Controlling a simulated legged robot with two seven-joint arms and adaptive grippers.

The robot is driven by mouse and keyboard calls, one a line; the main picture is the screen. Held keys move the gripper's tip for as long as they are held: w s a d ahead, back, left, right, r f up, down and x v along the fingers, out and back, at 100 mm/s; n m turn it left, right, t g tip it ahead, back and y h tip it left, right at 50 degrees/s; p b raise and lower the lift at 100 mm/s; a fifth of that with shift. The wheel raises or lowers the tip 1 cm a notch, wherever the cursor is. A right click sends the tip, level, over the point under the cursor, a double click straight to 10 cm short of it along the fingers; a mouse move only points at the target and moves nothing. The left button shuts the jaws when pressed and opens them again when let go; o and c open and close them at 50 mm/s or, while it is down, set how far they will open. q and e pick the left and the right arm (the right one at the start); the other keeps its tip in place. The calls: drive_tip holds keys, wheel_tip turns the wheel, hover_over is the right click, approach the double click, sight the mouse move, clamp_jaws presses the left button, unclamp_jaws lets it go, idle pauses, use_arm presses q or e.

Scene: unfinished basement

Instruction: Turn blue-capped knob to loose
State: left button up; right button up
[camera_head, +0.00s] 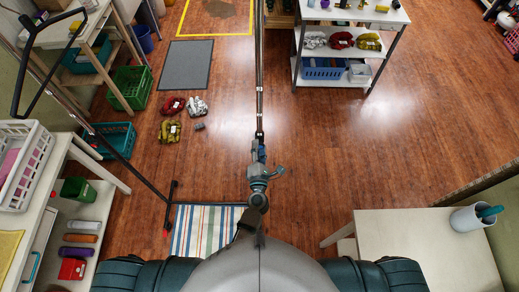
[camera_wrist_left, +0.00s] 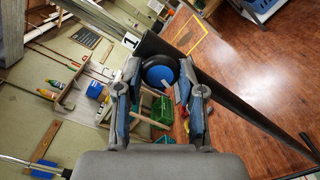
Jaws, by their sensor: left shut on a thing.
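The blue-capped knob (camera_wrist_left: 159,70) is round and black with a blue face. In the left wrist view it sits between the two fingers of my left gripper (camera_wrist_left: 160,88), which is shut on it. A dark bar (camera_wrist_left: 240,99) runs behind the knob from upper left to lower right. In the head view my left gripper (camera_head: 259,152) is at the centre, at the near end of a long thin post (camera_head: 259,70). The knob cannot be made out there. My right gripper is in neither view.
A striped mat (camera_head: 193,232) lies on the wooden floor to the lower left. White shelves (camera_head: 100,205) stand at the left and a pale table (camera_head: 425,250) at the lower right. A shelf unit (camera_head: 385,62) stands at the back right. The floor right of centre is clear.

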use_arm(q)
drive_tip(key=shift+s+f+n+b, duration=0.1)
drive_tip(key=shift+f+n+b, duration=0.2)
drive_tip(key=shift+n, duration=0.65)
drive_tip(key=shift+s+f+n+b, duration=0.15)
drive_tip(key=shift+n+b, duration=0.2)
drive_tip(key=shift+n, duration=0.6)
drive_tip(key=shift+w, duration=0.1)
drive_tip(key=o, duration=1)
drive_tip(key=shift+o, duration=0.6)
drive_tip(key=shift+w+r, duration=0.15)
drive_tip(key=shift+w, duration=0.05)
drive_tip(key=shift+r, duration=0.1)
